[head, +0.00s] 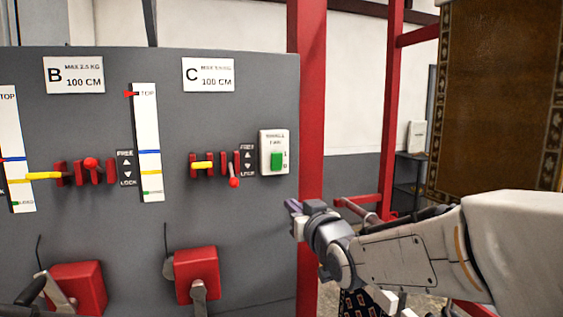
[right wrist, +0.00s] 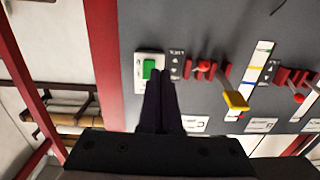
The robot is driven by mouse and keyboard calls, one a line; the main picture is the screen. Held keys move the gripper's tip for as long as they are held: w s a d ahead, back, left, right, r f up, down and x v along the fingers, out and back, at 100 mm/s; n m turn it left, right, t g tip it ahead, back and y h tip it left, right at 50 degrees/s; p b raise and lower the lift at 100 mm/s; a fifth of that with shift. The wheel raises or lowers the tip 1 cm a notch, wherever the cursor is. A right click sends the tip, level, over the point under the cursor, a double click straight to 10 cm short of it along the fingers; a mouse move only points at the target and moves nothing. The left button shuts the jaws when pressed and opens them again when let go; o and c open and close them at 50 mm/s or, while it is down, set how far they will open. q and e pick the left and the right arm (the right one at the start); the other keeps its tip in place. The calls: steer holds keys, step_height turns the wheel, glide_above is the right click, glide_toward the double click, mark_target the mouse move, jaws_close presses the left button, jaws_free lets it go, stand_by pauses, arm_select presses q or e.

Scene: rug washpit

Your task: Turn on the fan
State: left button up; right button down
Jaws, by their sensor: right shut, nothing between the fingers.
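The fan switch is a white plate (head: 265,167) with a green rocker (head: 277,160), at the right edge of the grey panel. The plate's small print is hard to read. In the right wrist view the green rocker (right wrist: 149,69) shows just beyond my fingertips. My right gripper (head: 293,207) is shut and empty, below and a little right of the switch in the head view. Its dark fingers (right wrist: 160,75) point at the panel and overlap the lower part of the plate in the right wrist view. I cannot tell whether they touch it. My left gripper is not in view.
The grey panel (head: 110,220) carries red-and-yellow levers (head: 203,165), a red-knobbed lever (head: 234,182) close to the switch, and red boxes with cranks (head: 195,267) below. A red post (head: 306,90) stands at the panel's right edge. A brown rug (head: 500,90) hangs at right.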

mark_target(278, 155)
steer(key=r, duration=0.1)
steer(key=w+d+r+t, duration=0.1)
steer(key=r, duration=0.1)
steer(key=r+t, duration=0.1)
steer(key=r, duration=0.1)
steer(key=shift+w+d, duration=0.3)
steer(key=shift+d, duration=0.05)
steer(key=p+x, duration=0.2)
steer(key=x, duration=0.2)
steer(key=p+x, duration=0.2)
steer(key=x, duration=0.2)
steer(key=p+x, duration=0.3)
steer(key=x, duration=0.1)
steer(key=shift+w+a+r, duration=0.25)
steer(key=shift+w+r, duration=0.05)
steer(key=shift+r, duration=0.1)
steer(key=shift+w+a, duration=0.15)
steer(key=shift+w, duration=0.4)
steer(key=shift+p, duration=0.3)
